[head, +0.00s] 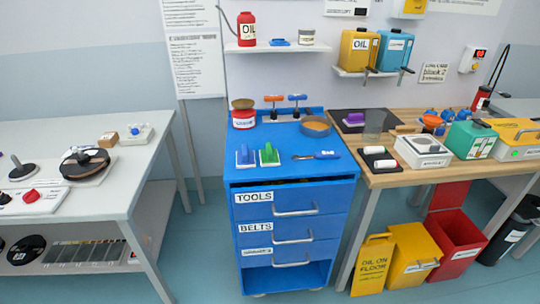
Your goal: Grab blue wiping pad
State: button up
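A blue wiping pad (245,157) with a raised handle and a pale base lies on top of the blue tool cart (295,172), near its front left. A similar green pad (269,155) lies close to its right. The blue pad is uncovered and nothing touches it from above. My gripper does not show in the head view.
A blue-handled tool (316,155), a round grey pan (315,127) and a red tin (243,119) share the cart top. A grey table (95,205) stands left and a wooden bench (430,180) right. A yellow floor sign (372,265) and bins stand under the bench.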

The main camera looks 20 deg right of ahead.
aim_at(245, 158)
jog(key=i+l+u, duration=0.1)
jog(key=u, duration=0.35)
jog(key=i+l+u, duration=0.15)
jog(key=u, duration=0.35)
jog(key=l+u, duration=0.25)
jog(key=u, duration=0.2)
jog(key=i, duration=0.05)
